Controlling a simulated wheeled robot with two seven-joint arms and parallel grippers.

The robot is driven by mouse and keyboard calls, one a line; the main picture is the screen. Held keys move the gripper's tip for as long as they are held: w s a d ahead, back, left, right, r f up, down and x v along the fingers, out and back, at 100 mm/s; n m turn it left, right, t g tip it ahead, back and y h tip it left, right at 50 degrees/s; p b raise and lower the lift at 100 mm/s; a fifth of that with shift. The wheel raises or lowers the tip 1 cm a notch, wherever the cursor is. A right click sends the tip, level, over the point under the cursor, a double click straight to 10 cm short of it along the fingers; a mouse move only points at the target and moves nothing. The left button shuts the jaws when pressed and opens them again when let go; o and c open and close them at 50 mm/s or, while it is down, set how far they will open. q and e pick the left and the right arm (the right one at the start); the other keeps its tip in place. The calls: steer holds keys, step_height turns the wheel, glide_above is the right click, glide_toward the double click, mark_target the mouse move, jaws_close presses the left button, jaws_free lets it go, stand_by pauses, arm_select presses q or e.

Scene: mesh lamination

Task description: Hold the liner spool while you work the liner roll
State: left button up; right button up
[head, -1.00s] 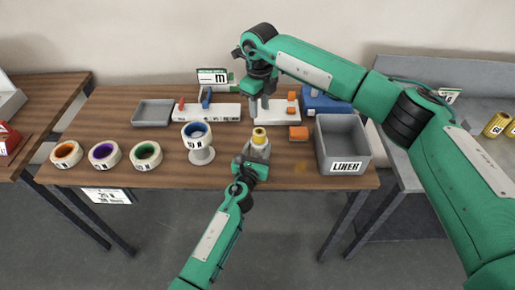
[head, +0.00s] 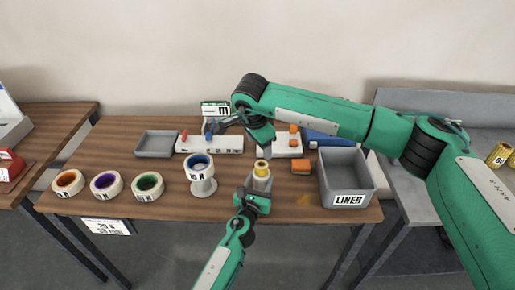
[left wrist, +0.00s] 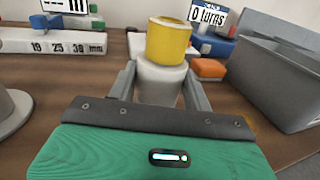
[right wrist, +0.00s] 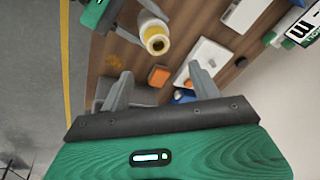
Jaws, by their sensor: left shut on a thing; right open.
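The liner spool (head: 262,183) is a pale upright post near the table's front edge, with a yellow liner roll (head: 262,167) on top. My left gripper (left wrist: 160,88) is shut on the pale post below the yellow roll; the fingers sit either side of it. In the right wrist view the yellow roll (right wrist: 155,40) shows at the top, beside my left gripper. My right gripper (right wrist: 160,70) is open and empty, apart from the roll.
A grey LINER bin (head: 347,178) stands right of the spool, with an orange block (head: 300,167) between. A white tape roll on a stand (head: 200,177) is to the left, then tape rolls with green (head: 148,186), purple (head: 106,185) and orange cores. A grey tray (head: 157,143) lies behind.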

mark_target(262, 161)
steer(key=f+n, duration=0.2)
steer(key=f, duration=0.1)
steer(key=w+f+n+t, duration=0.1)
steer(key=f+n, duration=0.2)
steer(key=f, duration=0.1)
steer(key=w+f+n, duration=0.1)
steer(key=f+n, duration=0.2)
steer(key=f, duration=0.1)
steer(key=shift+w+d+f, duration=0.15)
steer(key=shift+w+d, duration=0.1)
steer(key=shift+d, duration=0.15)
steer(key=c, duration=1.2)
steer(key=shift+c, duration=0.2)
steer(key=shift+r, duration=1.55)
steer(key=shift+r, duration=0.1)
